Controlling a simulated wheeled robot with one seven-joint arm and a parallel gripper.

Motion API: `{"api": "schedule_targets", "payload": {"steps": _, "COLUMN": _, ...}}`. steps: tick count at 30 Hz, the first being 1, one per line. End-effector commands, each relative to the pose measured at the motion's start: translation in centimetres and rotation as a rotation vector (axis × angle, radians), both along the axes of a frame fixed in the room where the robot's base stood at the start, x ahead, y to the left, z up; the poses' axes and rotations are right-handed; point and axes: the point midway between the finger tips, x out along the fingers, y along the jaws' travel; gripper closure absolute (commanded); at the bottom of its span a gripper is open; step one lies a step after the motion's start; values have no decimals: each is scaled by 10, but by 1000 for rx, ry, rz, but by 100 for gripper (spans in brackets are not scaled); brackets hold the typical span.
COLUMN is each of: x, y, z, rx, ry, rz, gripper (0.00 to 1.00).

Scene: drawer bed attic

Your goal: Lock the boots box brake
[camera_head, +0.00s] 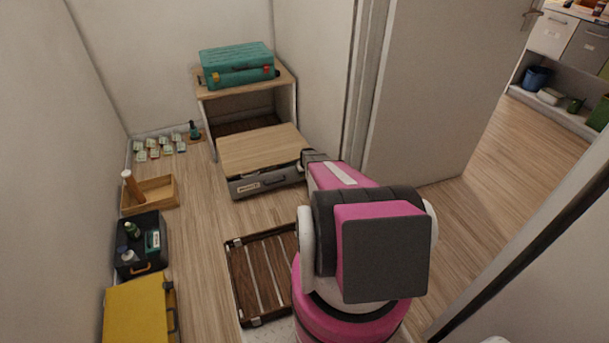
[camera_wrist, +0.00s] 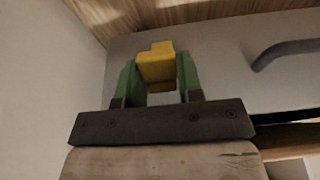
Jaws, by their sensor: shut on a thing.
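The boots box (camera_head: 266,183) is a low grey box with a dark handle and a small label on its front. It sits on the floor under a wooden top (camera_head: 258,148). My gripper (camera_head: 307,159) is at the box's right front corner. In the wrist view, my gripper (camera_wrist: 156,84) shows two green fingers closed on a yellow block (camera_wrist: 156,64), which appears to be the brake. Behind it is a grey panel with a dark curved handle (camera_wrist: 285,50). The head view does not show the brake clearly, as my arm and gripper cover that corner.
A wooden cabinet (camera_head: 289,103) bearing a teal case (camera_head: 238,57) stands behind. A slatted dark tray (camera_head: 234,278) lies in front. A wooden tray (camera_head: 165,193), black box (camera_head: 124,258) and yellow case (camera_head: 135,312) line the left wall. An open door (camera_head: 440,90) stands at right.

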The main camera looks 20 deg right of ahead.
Motion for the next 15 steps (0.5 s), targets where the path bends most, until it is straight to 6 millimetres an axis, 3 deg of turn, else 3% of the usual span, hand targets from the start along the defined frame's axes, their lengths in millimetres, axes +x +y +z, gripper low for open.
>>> {"api": "schedule_targets", "payload": {"steps": 11, "x": 0, "y": 0, "z": 1, "rx": 0, "ry": 3, "rz": 1, "gripper": 100}}
{"api": "schedule_targets", "payload": {"steps": 12, "x": 0, "y": 0, "z": 1, "rx": 0, "ry": 3, "rz": 1, "gripper": 56}}
{"api": "schedule_targets", "payload": {"steps": 14, "x": 0, "y": 0, "z": 0, "rx": 0, "ry": 3, "rz": 0, "gripper": 40}}
{"api": "schedule_targets", "payload": {"steps": 15, "x": 0, "y": 0, "z": 0, "rx": 0, "ry": 3, "rz": 0, "gripper": 40}}
